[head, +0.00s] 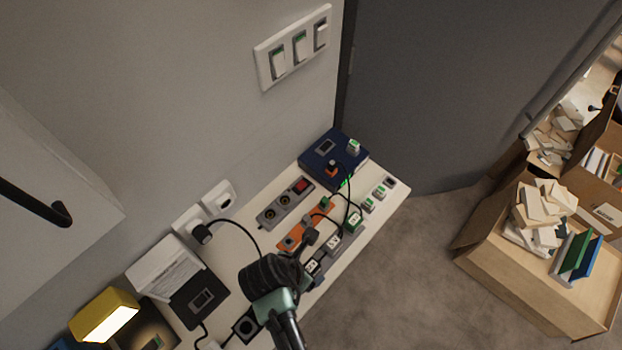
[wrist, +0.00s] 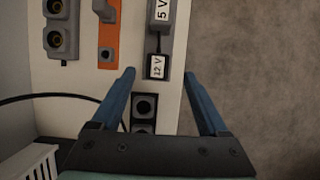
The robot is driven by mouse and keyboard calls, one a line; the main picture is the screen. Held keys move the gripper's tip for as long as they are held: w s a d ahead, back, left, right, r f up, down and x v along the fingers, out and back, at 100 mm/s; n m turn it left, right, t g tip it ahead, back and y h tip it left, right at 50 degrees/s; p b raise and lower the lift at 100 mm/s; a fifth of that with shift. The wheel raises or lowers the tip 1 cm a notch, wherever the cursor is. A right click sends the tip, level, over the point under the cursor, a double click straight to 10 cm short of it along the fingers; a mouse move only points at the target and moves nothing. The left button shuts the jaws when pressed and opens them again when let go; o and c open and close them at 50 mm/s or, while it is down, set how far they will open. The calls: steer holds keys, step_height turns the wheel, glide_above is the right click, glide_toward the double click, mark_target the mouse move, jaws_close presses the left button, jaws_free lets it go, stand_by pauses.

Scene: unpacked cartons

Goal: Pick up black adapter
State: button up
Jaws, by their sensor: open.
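A small black adapter (wrist: 157,68) with a white "12 V" label sits on a grey strip in the wrist view, near the table's edge. In the head view a small dark block with a white label (head: 312,267) beside my wrist looks like the same adapter. My gripper (wrist: 159,74) is open, with one blue finger to each side of the black adapter in the picture. Nothing is held. I cannot tell how far above the adapter the fingertips are.
A "5 V" adapter (wrist: 161,14) stands just beyond on the same strip. An orange strip (wrist: 105,42) and a grey socket block (wrist: 61,30) lie to the left. A black cable (wrist: 50,98) crosses the table. Bare floor (wrist: 255,70) lies to the right.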

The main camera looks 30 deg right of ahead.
mark_target(311, 267)
steer(key=shift+x, duration=2.6)
steer(key=shift+w, duration=0.1)
steer(key=shift+a, duration=0.1)
jaws_close()
